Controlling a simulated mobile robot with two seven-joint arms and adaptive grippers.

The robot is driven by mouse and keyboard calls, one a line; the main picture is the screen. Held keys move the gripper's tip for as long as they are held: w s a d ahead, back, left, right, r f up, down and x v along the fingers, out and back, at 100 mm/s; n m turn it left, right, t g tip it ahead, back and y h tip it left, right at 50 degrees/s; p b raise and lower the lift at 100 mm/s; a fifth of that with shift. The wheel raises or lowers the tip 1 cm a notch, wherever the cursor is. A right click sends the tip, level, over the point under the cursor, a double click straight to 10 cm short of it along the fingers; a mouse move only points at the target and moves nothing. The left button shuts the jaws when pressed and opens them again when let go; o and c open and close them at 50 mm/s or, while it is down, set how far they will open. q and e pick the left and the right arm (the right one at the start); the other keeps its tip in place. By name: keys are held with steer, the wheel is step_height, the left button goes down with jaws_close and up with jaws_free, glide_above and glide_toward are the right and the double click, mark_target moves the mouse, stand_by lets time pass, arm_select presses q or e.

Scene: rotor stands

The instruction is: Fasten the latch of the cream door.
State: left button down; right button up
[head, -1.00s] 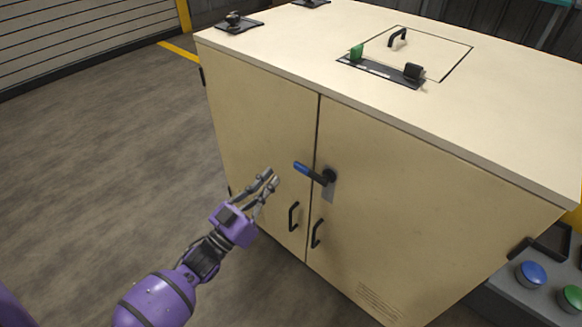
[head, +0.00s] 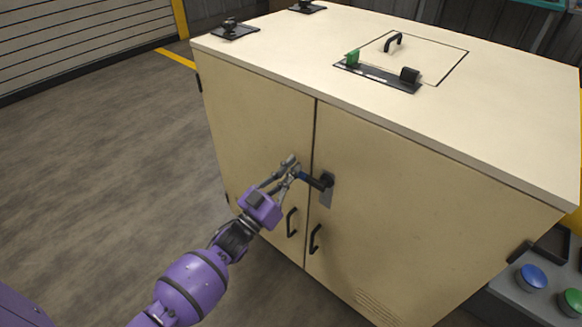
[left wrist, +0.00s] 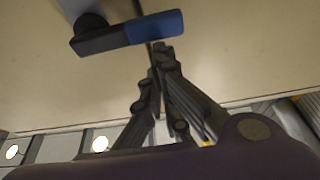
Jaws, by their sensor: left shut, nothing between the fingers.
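The cream cabinet has two doors, the left door (head: 250,125) and the right door (head: 420,220), both flush with the front. The latch (head: 327,181) sits on a grey plate on the right door by the seam. Its dark lever with a blue grip (head: 307,178) points left across the seam. In the left wrist view the blue grip (left wrist: 155,27) lies just beyond my fingertips. My left gripper (head: 291,166) is shut and empty at the lever's free end, partly covering it; I cannot tell whether they touch. My right gripper is not in view.
Black pull handles (head: 292,222) and (head: 315,238) are below the latch. The cabinet top carries a hatch (head: 425,55) with a green block (head: 352,58) and a black block. A box with blue (head: 533,277) and green buttons stands at right. Floor at left is clear.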

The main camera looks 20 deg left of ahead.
arm_select(q)
steer(key=shift+w+a+f+n+y, duration=0.15)
steer(key=shift+f+n+y, duration=0.2)
steer(key=shift+n, duration=0.45)
step_height(320, 180, down, 10)
steer(key=d+n+g+y+p, duration=0.1)
steer(key=n+y, duration=0.2)
steer(key=n, duration=0.7)
steer(key=s+d+n+g+y, duration=0.1)
steer(key=n+y, duration=0.2)
steer(key=n, duration=0.7)
steer(key=shift+d+f+g+p, duration=0.2)
steer(key=shift+d+g+p, duration=0.1)
steer(key=shift+d+p, duration=0.1)
steer(key=shift+s+d, duration=0.1)
